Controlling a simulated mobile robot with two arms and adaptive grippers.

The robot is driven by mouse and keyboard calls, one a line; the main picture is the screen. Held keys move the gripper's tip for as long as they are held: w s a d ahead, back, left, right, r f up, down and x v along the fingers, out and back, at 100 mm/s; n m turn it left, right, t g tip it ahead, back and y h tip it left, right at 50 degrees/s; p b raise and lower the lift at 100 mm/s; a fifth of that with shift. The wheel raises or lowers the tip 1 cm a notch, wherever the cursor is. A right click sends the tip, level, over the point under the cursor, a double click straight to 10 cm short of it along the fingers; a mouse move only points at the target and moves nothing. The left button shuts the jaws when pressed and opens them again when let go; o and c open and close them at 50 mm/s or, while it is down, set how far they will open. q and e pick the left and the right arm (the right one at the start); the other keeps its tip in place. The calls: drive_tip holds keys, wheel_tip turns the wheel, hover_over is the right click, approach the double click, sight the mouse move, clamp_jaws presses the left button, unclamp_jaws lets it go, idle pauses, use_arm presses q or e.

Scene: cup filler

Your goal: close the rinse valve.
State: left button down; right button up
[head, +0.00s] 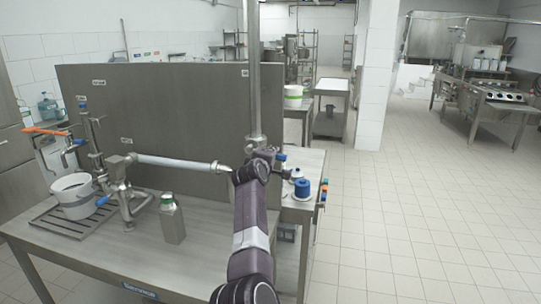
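One arm of mine enters at the bottom, slightly left of centre, and I take it as my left arm. Its wrist hides most of my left gripper (268,153) beside the steel pipework at the right end of the bench. Its fingers cannot be made out. A small blue part (281,157), possibly a valve handle, shows right against it; I cannot tell whether they touch. Other handles are an orange lever (45,131) and a blue lever (104,200) at the left pipework. No label is readable, so I cannot tell which is the rinse valve. My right gripper is out of view.
The steel bench (110,255) carries a white bucket (75,202) on a drain grid and a square steel bottle (172,222) with a green cap. A blue container (302,188) stands right of my arm. A tall panel (160,110) backs the bench. The floor at right is clear.

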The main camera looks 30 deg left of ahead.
use_arm(q)
drive_tip(key=shift+r+n+p, duration=0.75)
drive_tip(key=shift+r+n, duration=0.05)
drive_tip(key=c, duration=1.7)
unclamp_jaws()
drive_tip(key=shift+c, duration=0.2)
drive_tip(key=shift+s+d, duration=0.1)
drive_tip(key=shift+s, duration=0.4)
drive_tip(key=v, duration=1.1)
